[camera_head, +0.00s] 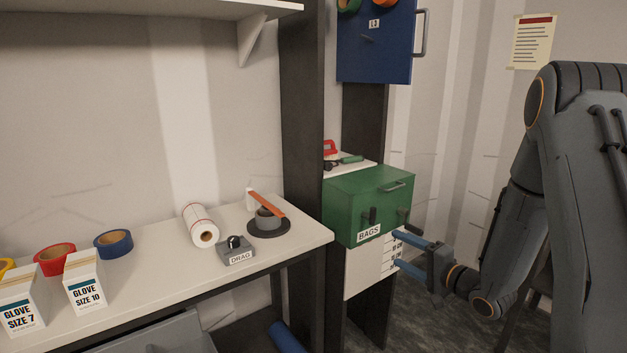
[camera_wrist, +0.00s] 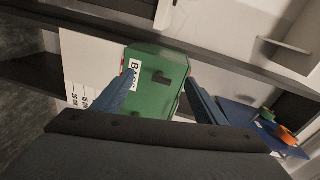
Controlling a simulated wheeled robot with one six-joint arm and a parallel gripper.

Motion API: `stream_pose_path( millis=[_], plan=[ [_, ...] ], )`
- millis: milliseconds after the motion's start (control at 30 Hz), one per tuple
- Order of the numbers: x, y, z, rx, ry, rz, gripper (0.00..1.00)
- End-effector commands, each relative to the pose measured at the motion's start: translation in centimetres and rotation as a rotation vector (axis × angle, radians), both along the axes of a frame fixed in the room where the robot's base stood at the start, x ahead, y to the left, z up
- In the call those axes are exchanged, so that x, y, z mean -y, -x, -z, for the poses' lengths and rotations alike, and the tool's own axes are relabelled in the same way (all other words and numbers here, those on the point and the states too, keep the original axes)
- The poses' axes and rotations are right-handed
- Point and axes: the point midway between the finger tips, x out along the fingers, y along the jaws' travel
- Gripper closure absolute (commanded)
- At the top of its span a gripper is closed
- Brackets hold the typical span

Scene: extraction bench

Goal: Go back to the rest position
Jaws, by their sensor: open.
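My gripper (camera_head: 411,253) is at the right in the head view, with its two blue fingers spread and pointing left. Nothing shows between the fingers. The fingertips are just in front of the lower front of a green box (camera_head: 357,200) labelled BAGS. I cannot tell whether they touch it. In the wrist view my gripper (camera_wrist: 158,93) has a finger on each side of the green box (camera_wrist: 150,100) and its dark handle.
A white bench (camera_head: 150,290) on the left holds glove boxes (camera_head: 84,280), tape rolls, a paper roll (camera_head: 200,226) and a DRAG block (camera_head: 236,252). A dark post (camera_head: 302,130) stands beside the green box. A blue panel (camera_head: 375,45) is above.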

Motion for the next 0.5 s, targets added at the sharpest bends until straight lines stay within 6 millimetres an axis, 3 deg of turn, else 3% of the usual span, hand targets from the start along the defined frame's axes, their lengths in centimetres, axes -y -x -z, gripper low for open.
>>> stream_pose_path(
  millis=[300,500],
  plan=[
    [0.1,-0.6,0.1,-0.051,0.316,0.073,0.34],
    [0.7,1.1,0.0,-0.151,0.633,0.099,0.34]
  ],
)
